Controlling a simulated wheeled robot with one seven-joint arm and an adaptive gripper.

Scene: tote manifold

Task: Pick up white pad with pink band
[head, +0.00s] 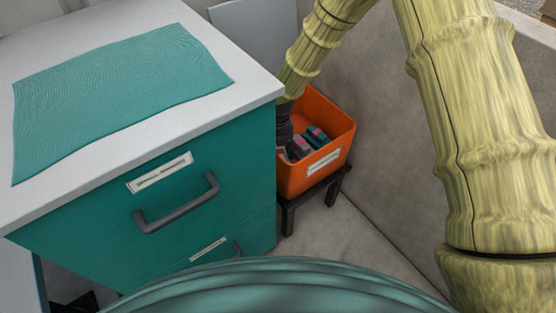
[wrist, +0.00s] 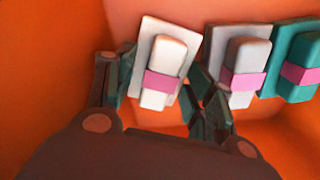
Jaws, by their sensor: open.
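The white pad with a pink band (wrist: 166,58) stands in the orange tote (wrist: 50,60) in the wrist view, leaning on a flat white backing. My gripper (wrist: 160,75) is open, with one dark finger on each side of this pad. Whether the fingers touch it I cannot tell. In the head view my gripper (head: 284,127) reaches down into the orange tote (head: 330,110) at its left side. The white pad is not clearly distinguishable there.
A grey pad with a pink band (wrist: 246,60) stands just right of my right finger, and a teal one (wrist: 301,60) beyond it. The tote walls are close around. A teal drawer cabinet (head: 90,215) stands left of the tote, which sits on a dark stand (head: 288,220).

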